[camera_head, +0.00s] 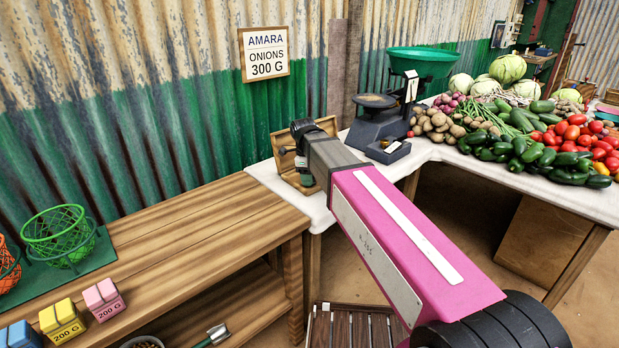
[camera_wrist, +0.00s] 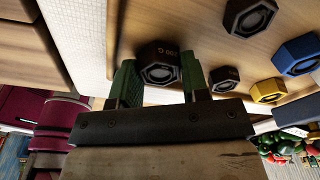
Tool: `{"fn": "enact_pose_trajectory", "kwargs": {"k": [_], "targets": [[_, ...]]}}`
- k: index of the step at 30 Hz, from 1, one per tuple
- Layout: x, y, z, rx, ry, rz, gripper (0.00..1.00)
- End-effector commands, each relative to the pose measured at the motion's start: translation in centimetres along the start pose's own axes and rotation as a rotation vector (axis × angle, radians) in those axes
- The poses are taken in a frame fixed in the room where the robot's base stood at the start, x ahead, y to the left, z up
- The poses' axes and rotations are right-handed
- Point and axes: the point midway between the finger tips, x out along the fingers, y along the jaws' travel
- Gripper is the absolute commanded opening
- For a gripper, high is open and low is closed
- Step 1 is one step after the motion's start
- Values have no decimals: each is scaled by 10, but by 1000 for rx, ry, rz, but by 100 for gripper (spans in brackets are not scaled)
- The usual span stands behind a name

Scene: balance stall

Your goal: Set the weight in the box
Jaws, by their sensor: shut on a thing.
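The weight is a dark hexagonal block marked 200 G (camera_wrist: 160,62). In the wrist view it is between the green fingers of my gripper (camera_wrist: 160,82), which is shut on it. The wooden box (camera_wrist: 200,28) is open beyond the fingers. In the head view the box (camera_head: 284,139) stands on the white cloth, its open lid behind it, and my arm hides much of it. My gripper (camera_head: 305,178) is at the box there, mostly hidden. I cannot tell whether the weight touches the box floor.
Several other weights show in the wrist view: brown (camera_wrist: 250,18), small dark (camera_wrist: 224,78), yellow (camera_wrist: 268,90) and blue (camera_wrist: 297,56). A scale with a green pan (camera_head: 422,62) stands right of the box. Vegetables (camera_head: 520,130) fill the right table. The wooden bench (camera_head: 190,235) is clear in its middle.

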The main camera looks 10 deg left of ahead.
Motion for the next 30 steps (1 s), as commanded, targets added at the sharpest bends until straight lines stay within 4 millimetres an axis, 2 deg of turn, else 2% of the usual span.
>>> {"fn": "enact_pose_trajectory", "kwargs": {"k": [8, 9, 10, 22, 26, 30], "targets": [[2, 0, 0, 0, 0, 0, 8], [2, 0, 0, 0, 0, 0, 45], [2, 0, 0, 0, 0, -1, 53], [-4, 0, 0, 0, -1, -1, 53], [-19, -1, 0, 0, -2, -2, 53], [-42, -1, 1, 0, -2, -3, 53]]}}
